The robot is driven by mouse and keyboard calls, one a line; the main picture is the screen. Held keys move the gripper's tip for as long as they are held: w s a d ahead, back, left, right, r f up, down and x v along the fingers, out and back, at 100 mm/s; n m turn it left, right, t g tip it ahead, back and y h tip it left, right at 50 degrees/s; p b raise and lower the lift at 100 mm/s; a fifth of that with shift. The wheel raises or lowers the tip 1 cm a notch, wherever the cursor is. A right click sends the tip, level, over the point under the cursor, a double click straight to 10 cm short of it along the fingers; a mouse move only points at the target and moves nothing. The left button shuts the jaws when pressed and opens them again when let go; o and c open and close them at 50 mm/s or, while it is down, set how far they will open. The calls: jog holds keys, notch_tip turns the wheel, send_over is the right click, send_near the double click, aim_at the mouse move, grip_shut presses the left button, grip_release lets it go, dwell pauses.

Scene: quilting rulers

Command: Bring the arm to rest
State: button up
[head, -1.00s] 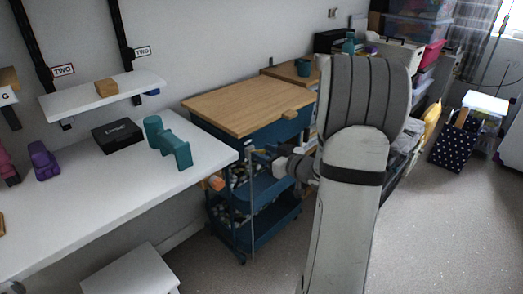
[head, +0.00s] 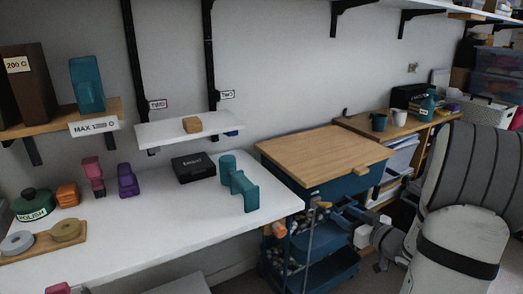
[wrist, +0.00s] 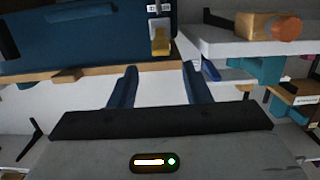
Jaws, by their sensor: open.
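My arm (head: 462,205) stands at the right of the head view, its upper part tall and upright and its wrist turned left. My gripper (head: 338,214) is in front of the blue cart (head: 322,268), beside its upper part. I cannot tell whether it touches the cart. In the wrist view my gripper (wrist: 158,68) shows two blue fingers spread apart with nothing between them. The gripper is open and empty.
A white table (head: 150,221) on the left holds a teal dumbbell-like piece (head: 239,183), a black box (head: 193,166) and several small things. The cart has a wooden top (head: 322,154). A wooden shelf unit (head: 350,122) stands behind. Wall shelves hang above the table.

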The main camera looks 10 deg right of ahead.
jog(key=s+a+r+m+g+h+p, duration=0.1)
jog(key=a+r+m+g+h+p, duration=0.2)
jog(key=r+p, duration=0.5)
jog(key=s+a+r+g+h+p, duration=0.1)
jog(key=r+g+h+p, duration=0.1)
jog(key=r+h+p, duration=0.55)
jog(key=s+a+r+g+y+p, duration=0.2)
jog(key=s+a+r+g+p, duration=0.2)
jog(key=s, duration=0.5)
jog(key=s+a+r+m+g+y+p, duration=0.1)
jog(key=s+a+r+g+y+p, duration=0.2)
jog(key=s+a+r, duration=0.5)
jog(key=s+a+g+p, duration=0.1)
jog(key=s+a+p, duration=0.1)
jog(key=shift+a+p, duration=0.35)
jog(key=shift+a, duration=0.05)
jog(key=shift+s, duration=0.1)
